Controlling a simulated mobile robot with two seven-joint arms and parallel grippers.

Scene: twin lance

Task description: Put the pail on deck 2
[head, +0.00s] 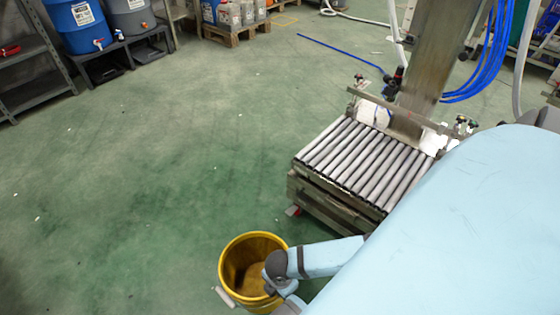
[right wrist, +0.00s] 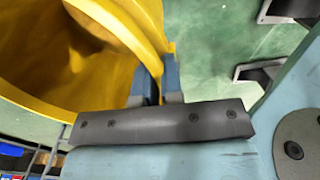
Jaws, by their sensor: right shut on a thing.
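The yellow pail (head: 238,260) is at the bottom middle of the head view, open side up and apparently empty. A pale handle grip shows at its lower left. My right gripper (right wrist: 158,86) is shut on the pail's rim, with the yellow wall between its fingers; the pail (right wrist: 35,45) fills the left of the right wrist view. In the head view my right arm reaches the pail's right side and hides part of it. A roller deck (head: 365,160) stands up and right of the pail with bare rollers. I see no number on it. My left gripper is not in view.
A metal column (head: 435,60) and a crossbar stand at the roller deck's back. Blue hoses (head: 490,60) hang at the upper right. The green floor (head: 150,180) left of the deck is clear.

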